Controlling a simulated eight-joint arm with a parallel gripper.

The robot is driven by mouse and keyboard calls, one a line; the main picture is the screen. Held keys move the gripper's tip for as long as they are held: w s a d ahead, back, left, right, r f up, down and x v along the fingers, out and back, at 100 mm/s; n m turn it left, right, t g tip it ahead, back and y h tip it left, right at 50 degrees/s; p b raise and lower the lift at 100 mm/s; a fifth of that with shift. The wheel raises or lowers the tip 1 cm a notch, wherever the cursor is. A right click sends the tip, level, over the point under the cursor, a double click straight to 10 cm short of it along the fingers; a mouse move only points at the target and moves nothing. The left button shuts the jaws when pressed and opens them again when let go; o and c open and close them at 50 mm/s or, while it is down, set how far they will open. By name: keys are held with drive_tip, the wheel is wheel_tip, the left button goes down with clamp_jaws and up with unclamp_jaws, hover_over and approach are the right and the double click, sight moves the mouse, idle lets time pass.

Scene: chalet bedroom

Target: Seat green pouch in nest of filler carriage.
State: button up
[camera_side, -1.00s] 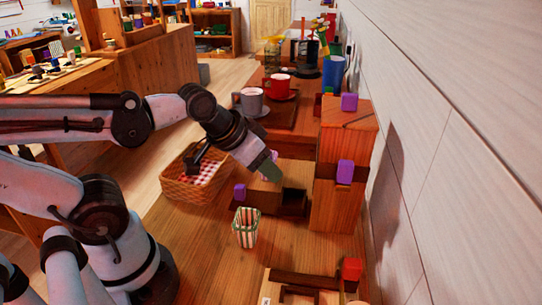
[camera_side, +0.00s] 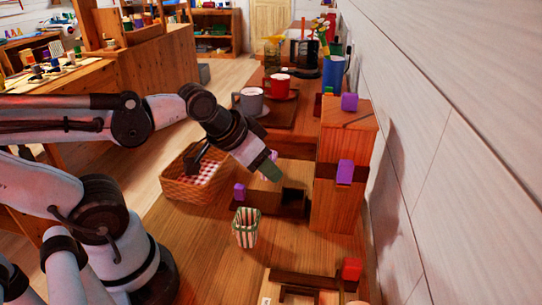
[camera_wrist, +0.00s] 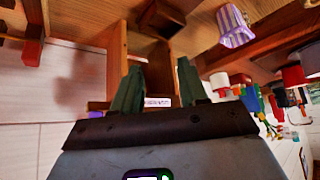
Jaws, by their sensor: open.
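A green-and-white striped pouch (camera_side: 246,228) stands upright on the wooden table, in front of the dark carriage. The carriage (camera_side: 265,202) is a low dark piece with a purple block (camera_side: 240,191) at its left end and a square, box-like nest (camera_side: 293,199) at its right, beside the wooden tower (camera_side: 340,205). The nest looks empty. My gripper (camera_side: 271,170) hangs above and behind the carriage, apart from the pouch. In the wrist view my gripper (camera_wrist: 159,68) is open with nothing between its fingers. A purple-and-white striped pouch (camera_wrist: 235,26) stands beyond them at upper right.
A wicker basket (camera_side: 190,191) with a checked cloth stands at left. Cups (camera_side: 279,87) and a blue tumbler (camera_side: 333,73) stand farther back. The wall closes off the right; table left of the pouch is clear.

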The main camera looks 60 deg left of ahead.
drive_tip(key=o, duration=0.8)
drive_tip(key=shift+o, duration=0.2)
drive_tip(key=r+m+g+h, duration=0.1)
drive_tip(key=m+g, duration=0.5)
drive_tip(key=m, duration=0.3)
hover_over(247, 220)
drive_tip(key=s, duration=0.2)
drive_tip(key=shift+w+d+f, duration=0.15)
drive_tip(key=shift+d+f, duration=0.15)
drive_tip(key=shift+f, duration=1.65)
drive_tip(key=shift+w+d+f, duration=0.15)
drive_tip(key=shift+d+f, duration=0.2)
drive_tip(key=shift+f, duration=1.6)
drive_tip(key=shift+w+d+f, duration=0.15)
drive_tip(key=shift+d+f, duration=0.15)
drive_tip(key=shift+f, duration=1.65)
